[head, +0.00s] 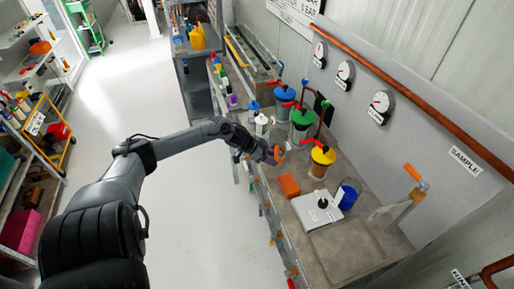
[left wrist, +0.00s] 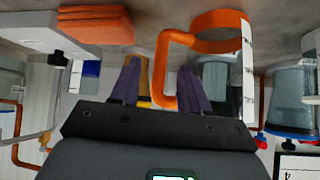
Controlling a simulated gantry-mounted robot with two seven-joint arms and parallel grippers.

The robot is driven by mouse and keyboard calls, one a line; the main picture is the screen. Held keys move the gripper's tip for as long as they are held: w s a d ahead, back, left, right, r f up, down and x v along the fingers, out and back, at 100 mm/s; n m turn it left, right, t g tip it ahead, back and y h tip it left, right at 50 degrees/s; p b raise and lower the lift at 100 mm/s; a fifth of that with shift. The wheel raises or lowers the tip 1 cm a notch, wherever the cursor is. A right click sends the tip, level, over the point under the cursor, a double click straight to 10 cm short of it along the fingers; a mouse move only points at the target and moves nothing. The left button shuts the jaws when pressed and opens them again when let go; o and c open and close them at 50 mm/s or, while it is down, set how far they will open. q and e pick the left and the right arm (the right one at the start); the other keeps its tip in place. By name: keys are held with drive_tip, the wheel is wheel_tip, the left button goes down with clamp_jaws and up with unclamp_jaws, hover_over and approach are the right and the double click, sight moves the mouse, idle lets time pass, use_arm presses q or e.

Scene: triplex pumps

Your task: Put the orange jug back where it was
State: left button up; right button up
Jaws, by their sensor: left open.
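The orange jug (head: 279,153) is at the bench's front edge, left of the yellow-topped pot, partly hidden by my gripper in the head view. In the left wrist view the jug (left wrist: 220,30) has an orange band, an orange handle and a white marked strip; its band is close to the bench, but I cannot tell whether it touches. My left gripper (left wrist: 160,85) is open, its two dark fingers on either side of the handle, and in the head view the gripper (head: 270,156) hides part of the jug. My right gripper is not in view.
Pots with yellow (head: 323,154), green (head: 302,118) and blue (head: 285,92) tops stand behind on the bench.

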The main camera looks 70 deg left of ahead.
use_arm(q)
drive_tip(key=p+v, duration=0.3)
drive_tip(key=v, duration=0.5)
drive_tip(key=s+d+f+y, duration=0.1)
drive_tip(key=s+d+f, duration=0.15)
drive_tip(key=d, duration=0.45)
drive_tip(key=s+d+f+g+y, duration=0.1)
drive_tip(key=d+f, duration=0.3)
drive_tip(key=d, duration=0.3)
drive_tip(key=s+d+f+y, duration=0.1)
drive_tip(key=s+d+f, duration=0.15)
drive_tip(key=d, duration=0.45)
drive_tip(key=s+d+r+g, duration=0.2)
drive_tip(key=s+d+r, duration=0.2)
drive_tip(key=d, duration=0.6)
drive_tip(key=s+d+r+n+g, duration=0.1)
drive_tip(key=s+d+r, duration=0.3)
drive_tip(key=d, duration=0.5)
drive_tip(key=shift+s+d+r+n+g+h, duration=0.3)
drive_tip(key=shift+s+d+r+g+h, duration=0.1)
drive_tip(key=shift+s+g, duration=0.1)
wheel_tip(320, 180, up, 24)
drive_tip(key=p, duration=2.4)
